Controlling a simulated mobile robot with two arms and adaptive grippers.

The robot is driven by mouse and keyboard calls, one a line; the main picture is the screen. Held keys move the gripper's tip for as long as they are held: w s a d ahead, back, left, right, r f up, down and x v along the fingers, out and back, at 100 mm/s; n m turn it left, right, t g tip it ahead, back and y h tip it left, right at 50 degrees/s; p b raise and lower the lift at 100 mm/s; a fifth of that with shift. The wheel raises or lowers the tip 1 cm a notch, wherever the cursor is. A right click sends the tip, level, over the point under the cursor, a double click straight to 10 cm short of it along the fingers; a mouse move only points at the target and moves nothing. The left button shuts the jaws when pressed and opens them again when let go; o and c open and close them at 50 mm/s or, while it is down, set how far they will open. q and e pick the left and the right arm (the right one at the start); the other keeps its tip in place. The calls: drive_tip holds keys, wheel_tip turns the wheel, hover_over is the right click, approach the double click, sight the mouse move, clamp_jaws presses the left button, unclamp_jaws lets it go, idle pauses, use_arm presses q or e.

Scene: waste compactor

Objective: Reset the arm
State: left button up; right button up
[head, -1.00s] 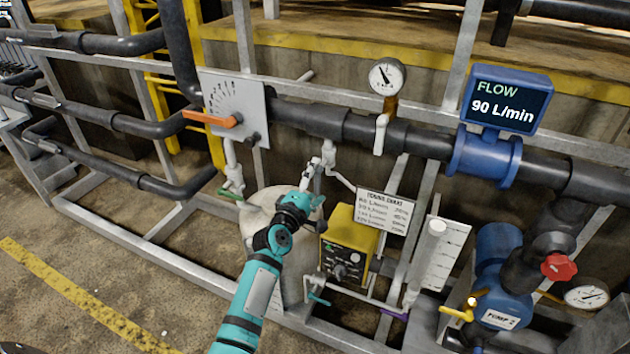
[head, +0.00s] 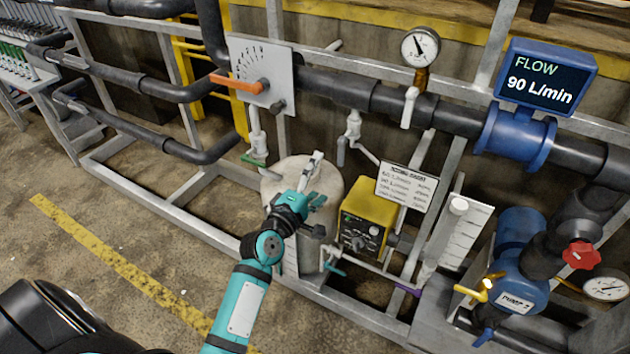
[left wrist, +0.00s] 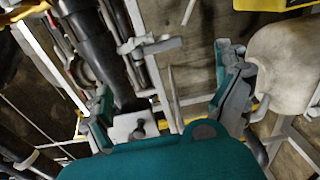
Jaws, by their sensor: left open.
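My left arm (head: 238,305) is teal and grey and reaches up from the bottom of the head view. Its gripper (head: 318,190) is open and empty in front of the pale tank (head: 280,185). It is below and left of the grey valve (head: 352,130) under the main pipe, with a visible gap in the picture. In the left wrist view the two fingers (left wrist: 165,95) are spread apart with nothing between them. The pale tank (left wrist: 285,65) shows beside the right finger there. My right gripper is not in view.
A yellow box (head: 366,220) and a sign (head: 406,187) stand right of the gripper. A gauge (head: 420,46), a blue flow display reading 90 L/min (head: 545,78) and a blue pump (head: 520,255) are further right. Bare floor (head: 95,230) lies to the left.

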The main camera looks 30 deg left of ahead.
use_arm(q)
drive_tip(key=shift+s, duration=0.5)
drive_tip(key=shift+f, duration=0.1)
drive_tip(key=s+d+f+m+g, duration=0.2)
drive_tip(key=f+m+g, duration=0.1)
drive_tip(key=f, duration=0.8)
drive_tip(key=s+d+f+m+g, duration=0.2)
drive_tip(key=f, duration=1)
drive_tip(key=s+d+f+m+g, duration=0.2)
drive_tip(key=s+f+m+g, duration=0.25)
drive_tip(key=s+f, duration=0.85)
drive_tip(key=s+a+f+m+g, duration=0.1)
drive_tip(key=s+f+m+g, duration=0.1)
drive_tip(key=s+f, duration=0.4)
drive_tip(key=s+a+f+m+g, duration=0.1)
drive_tip(key=s+f+m+g, duration=0.2)
drive_tip(key=s, duration=1.2)
drive_tip(key=s+a+f+m+g, duration=0.1)
drive_tip(key=s+f+m+g, duration=0.1)
drive_tip(key=s+f+m, duration=0.4)
drive_tip(key=s+f, duration=0.4)
drive_tip(key=shift+s+f+y, duration=0.2)
drive_tip(key=shift+s+y, duration=0.05)
drive_tip(key=shift+y, duration=0.05)
